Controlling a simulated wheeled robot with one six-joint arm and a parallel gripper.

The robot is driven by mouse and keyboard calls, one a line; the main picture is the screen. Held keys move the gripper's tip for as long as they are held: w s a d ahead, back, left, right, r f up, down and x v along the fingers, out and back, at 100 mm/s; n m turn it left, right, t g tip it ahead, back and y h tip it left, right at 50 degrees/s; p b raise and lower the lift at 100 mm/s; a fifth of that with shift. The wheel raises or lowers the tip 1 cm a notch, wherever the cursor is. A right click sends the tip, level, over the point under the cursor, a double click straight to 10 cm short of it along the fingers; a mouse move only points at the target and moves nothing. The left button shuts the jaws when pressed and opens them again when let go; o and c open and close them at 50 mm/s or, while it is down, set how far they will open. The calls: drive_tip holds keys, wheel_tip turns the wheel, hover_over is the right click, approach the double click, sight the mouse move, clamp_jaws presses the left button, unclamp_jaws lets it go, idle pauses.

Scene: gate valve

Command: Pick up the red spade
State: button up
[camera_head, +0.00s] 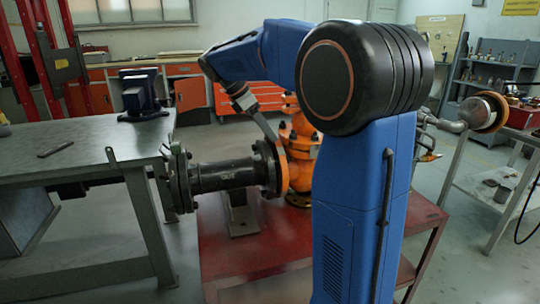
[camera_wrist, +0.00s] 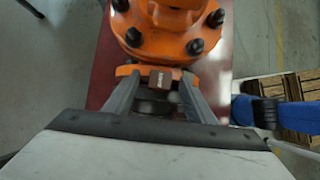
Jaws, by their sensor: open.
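My gripper (camera_wrist: 160,92) is open in the wrist view, its two grey fingers apart. A small red-brown block with a pale mark (camera_wrist: 161,80) shows between the fingertips, in front of an orange flange. It may be part of the red spade, but I cannot tell, nor whether the fingers touch it. No whole spade shape shows. In the head view my gripper (camera_head: 262,122) points down at the top of the joint between the black pipe (camera_head: 226,175) and the orange valve (camera_head: 299,150). My arm hides part of the valve.
The valve and pipe stand on a red table (camera_head: 235,262). A grey workbench (camera_head: 80,140) with a blue vise (camera_head: 141,95) is at the left. A grey stand (camera_head: 485,180) is at the right. Orange cabinets (camera_head: 245,97) line the back. Bare floor lies between the benches.

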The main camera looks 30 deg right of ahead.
drive_tip(key=shift+d+f, duration=0.1)
drive_tip(key=shift+f, duration=0.05)
clamp_jaws()
wheel_tip(320, 180, up, 12)
drive_tip(key=s+a, duration=0.2)
drive_tip(key=s, duration=0.6)
drive_tip(key=s+a, duration=0.3)
drive_tip(key=s, duration=0.6)
drive_tip(key=shift+s, duration=0.2)
idle(0.4)
drive_tip(key=shift+a, duration=0.1)
